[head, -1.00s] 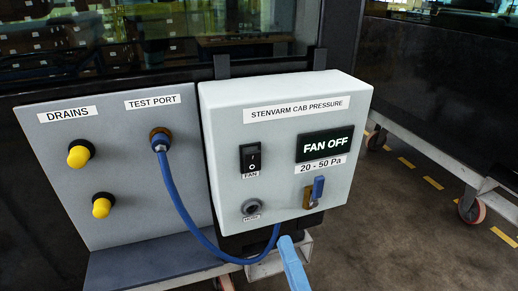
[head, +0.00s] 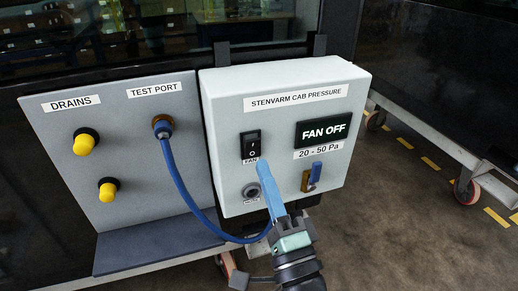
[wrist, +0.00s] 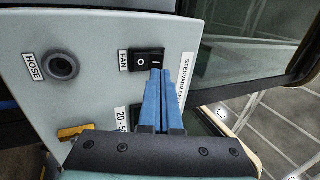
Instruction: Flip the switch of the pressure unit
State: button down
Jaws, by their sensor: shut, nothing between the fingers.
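The pressure unit (head: 225,95) is a white box labelled "STENVARM CAB PRESSURE". Its black rocker switch (head: 251,144), marked FAN, is on the left of its front face. The display (head: 323,130) reads "FAN OFF". My gripper (head: 264,164) is shut and empty, with its blue fingertips just below the switch in the head view. In the wrist view the switch (wrist: 147,61) shows just beyond the fingertips (wrist: 163,72), which overlap its edge area. I cannot tell whether they touch it.
A blue hose (head: 180,187) runs from the test port (head: 162,127) on the grey panel and passes behind my gripper. A blue-handled valve (head: 314,176) sits at the unit's lower right, beside a hose socket (head: 251,191). Yellow-capped drains (head: 84,144) are at the left.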

aim_at(254, 143)
jog(key=shift+p+x, duration=0.3)
jog(key=shift+x, duration=1.55)
jog(key=shift+r, duration=0.1)
jog(key=shift+w+r+p, duration=0.2)
jog(key=shift+r+p, duration=0.2)
jog(key=shift+p, duration=0.85)
jog(key=shift+f, duration=0.35)
